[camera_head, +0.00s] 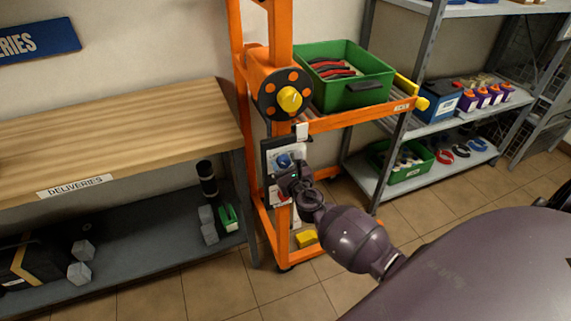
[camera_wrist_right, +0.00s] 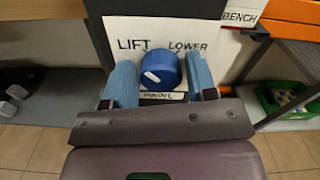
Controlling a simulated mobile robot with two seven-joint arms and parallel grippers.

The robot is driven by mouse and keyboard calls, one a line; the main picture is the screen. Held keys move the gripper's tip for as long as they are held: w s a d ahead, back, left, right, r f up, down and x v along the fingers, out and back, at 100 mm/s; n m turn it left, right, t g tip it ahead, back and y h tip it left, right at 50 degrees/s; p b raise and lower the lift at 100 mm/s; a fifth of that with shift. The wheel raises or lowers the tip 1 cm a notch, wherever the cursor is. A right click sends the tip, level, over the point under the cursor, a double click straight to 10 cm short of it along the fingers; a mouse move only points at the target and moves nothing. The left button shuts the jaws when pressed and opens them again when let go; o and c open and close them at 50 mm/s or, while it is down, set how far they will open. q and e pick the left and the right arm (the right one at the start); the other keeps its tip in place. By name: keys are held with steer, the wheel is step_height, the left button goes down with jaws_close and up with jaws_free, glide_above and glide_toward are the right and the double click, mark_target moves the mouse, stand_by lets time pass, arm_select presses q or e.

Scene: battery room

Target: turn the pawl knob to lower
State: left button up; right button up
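The pawl knob (camera_wrist_right: 161,66) is a round blue knob on a white plate (camera_wrist_right: 125,28) lettered LIFT on the left, LOWER on the right and PAWL below. A white mark sits on the left part of the knob's face, on the LIFT side. My right gripper (camera_wrist_right: 161,80) is open, with one blue finger on each side of the knob; I cannot tell if either touches it. In the head view the knob (camera_head: 284,160) shows as a small blue patch above my right gripper (camera_head: 285,172). My left gripper is not in view.
The plate hangs on an orange lift frame (camera_head: 340,121) with a yellow-centred round hub (camera_head: 290,99) and a green crate (camera_head: 358,95) on top. A wooden bench (camera_head: 110,130) stands left, a grey shelf rack (camera_head: 440,125) right. Tiled floor lies below.

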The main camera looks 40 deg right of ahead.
steer(key=c, duration=0.6)
